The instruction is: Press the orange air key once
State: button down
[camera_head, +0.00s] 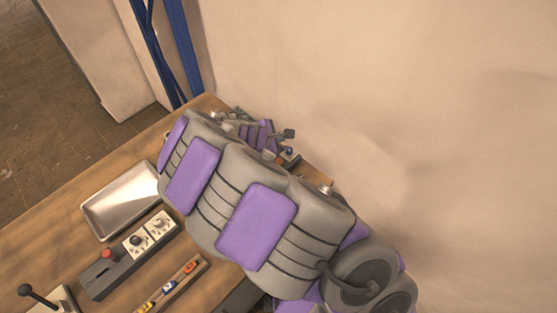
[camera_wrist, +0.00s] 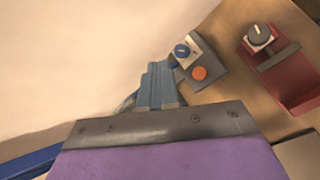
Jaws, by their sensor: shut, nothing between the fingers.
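My gripper (camera_wrist: 160,66) is shut and empty. Its fingertips appear just left of the box, with the orange key to their right and uncovered. I cannot tell whether the fingertips touch the box. In the head view, the box with its knob (camera_head: 289,152) shows at the table's far edge, partly behind my arm. The orange key is not clear there.
A red device with a dial (camera_wrist: 259,37) stands right of the box in the wrist view. In the head view, a metal tray (camera_head: 122,201), a dark control strip with dials (camera_head: 131,255), a rack of small coloured pieces (camera_head: 172,285) and a lever (camera_head: 39,296) lie left of my arm.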

jog(key=b, duration=0.6)
send_over(278, 163)
notch_tip(278, 163, down, 7)
jog(key=shift+f+b, duration=0.3)
jog(key=shift+f, duration=0.6)
jog(key=shift+f, duration=0.1)
dwell(1.2)
jog(key=shift+f, duration=0.25)
jog(key=shift+f, duration=0.45)
dwell(0.7)
dwell(0.3)
jog(key=shift+r+p, duration=0.7)
jog(key=shift+r, duration=0.25)
